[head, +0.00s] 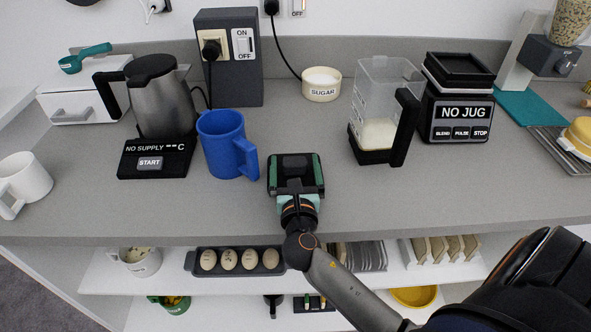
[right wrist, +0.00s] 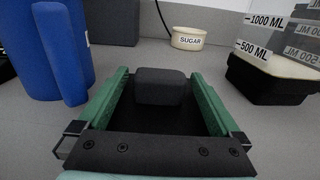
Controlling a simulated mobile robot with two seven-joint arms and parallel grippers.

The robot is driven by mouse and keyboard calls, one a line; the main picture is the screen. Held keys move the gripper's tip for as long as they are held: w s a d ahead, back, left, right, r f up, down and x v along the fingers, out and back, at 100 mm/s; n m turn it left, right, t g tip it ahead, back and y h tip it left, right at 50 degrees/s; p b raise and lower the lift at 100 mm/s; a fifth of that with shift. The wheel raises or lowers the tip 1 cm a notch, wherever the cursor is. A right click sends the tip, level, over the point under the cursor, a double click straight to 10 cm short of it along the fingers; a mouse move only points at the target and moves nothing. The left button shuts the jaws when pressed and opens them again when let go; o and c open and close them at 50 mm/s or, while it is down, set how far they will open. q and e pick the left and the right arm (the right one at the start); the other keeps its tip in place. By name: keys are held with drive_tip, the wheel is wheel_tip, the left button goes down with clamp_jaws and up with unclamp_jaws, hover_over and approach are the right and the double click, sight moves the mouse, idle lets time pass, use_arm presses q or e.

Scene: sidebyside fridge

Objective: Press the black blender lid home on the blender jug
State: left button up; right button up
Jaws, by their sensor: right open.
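The clear blender jug (head: 384,88) stands upright on the counter with its top open and pale contents low inside. Its black handle is on the right. It also shows at the right of the right wrist view (right wrist: 283,62). My right gripper (head: 296,170) is low over the counter, left of the jug, with its green fingers apart. A dark piece with a raised block, apparently the black lid (right wrist: 160,86), sits between the fingers. I cannot tell whether they touch it. My left gripper is out of view.
The blender base (head: 460,110) reads NO JUG, right of the jug. A blue mug (head: 222,146) stands close left of my right gripper, with a kettle (head: 160,100) beyond. A sugar bowl (head: 321,84) stands behind. Counter between gripper and jug is clear.

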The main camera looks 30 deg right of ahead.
drive_tip(key=shift+c, duration=0.2)
drive_tip(key=c, duration=1.4)
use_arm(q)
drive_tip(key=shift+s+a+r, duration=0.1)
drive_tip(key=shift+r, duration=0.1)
use_arm(e)
drive_tip(key=shift+r, duration=0.2)
